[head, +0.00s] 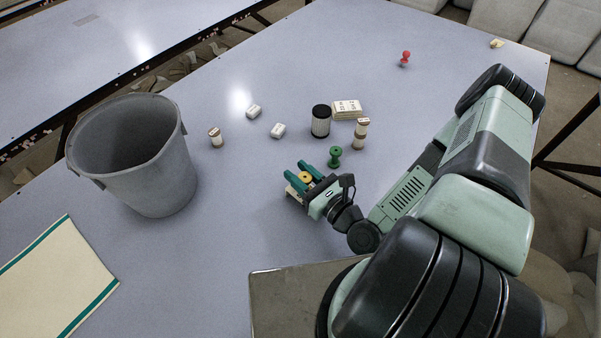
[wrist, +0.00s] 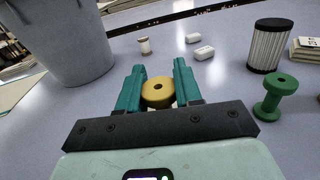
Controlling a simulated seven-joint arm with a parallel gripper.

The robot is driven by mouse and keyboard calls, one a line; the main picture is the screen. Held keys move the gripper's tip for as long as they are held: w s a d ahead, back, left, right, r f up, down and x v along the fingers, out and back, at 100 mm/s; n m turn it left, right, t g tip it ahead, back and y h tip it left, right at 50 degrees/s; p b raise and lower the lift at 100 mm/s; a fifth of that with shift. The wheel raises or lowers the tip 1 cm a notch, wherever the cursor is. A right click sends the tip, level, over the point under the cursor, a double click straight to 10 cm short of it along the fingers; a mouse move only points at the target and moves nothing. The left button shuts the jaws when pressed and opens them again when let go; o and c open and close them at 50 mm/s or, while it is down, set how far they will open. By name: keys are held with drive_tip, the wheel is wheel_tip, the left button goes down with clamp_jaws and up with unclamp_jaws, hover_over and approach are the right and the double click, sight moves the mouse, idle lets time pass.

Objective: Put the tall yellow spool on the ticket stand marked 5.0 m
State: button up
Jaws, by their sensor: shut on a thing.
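A yellow spool (head: 305,177) is between the green fingers of my gripper (head: 312,175), which is shut on it; it also shows in the wrist view (wrist: 158,92). Its lower part is hidden by the fingers and palm. A pale piece shows low beside the fingers, too covered to identify. Two small white blocks, possibly ticket stands, lie on the table: one farther off (head: 253,111) and one nearer (head: 278,130). Both stand apart from my gripper and show beyond it in the wrist view (wrist: 204,53). I cannot read a 5.0 m mark on either.
A green spool (head: 335,157) stands close right of my gripper. Behind it are a ribbed black-topped cylinder (head: 320,122), a card stack (head: 347,108) and a tall wooden spool (head: 360,134). A wooden spool (head: 216,138) and grey bin (head: 140,160) stand left. A red spool (head: 405,58) is far back.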

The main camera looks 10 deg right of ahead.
sight(309, 181)
drive_tip(key=o, duration=1)
drive_tip(key=shift+r, duration=0.1)
drive_tip(key=v, duration=0.3)
wheel_tip(309, 181, up, 7)
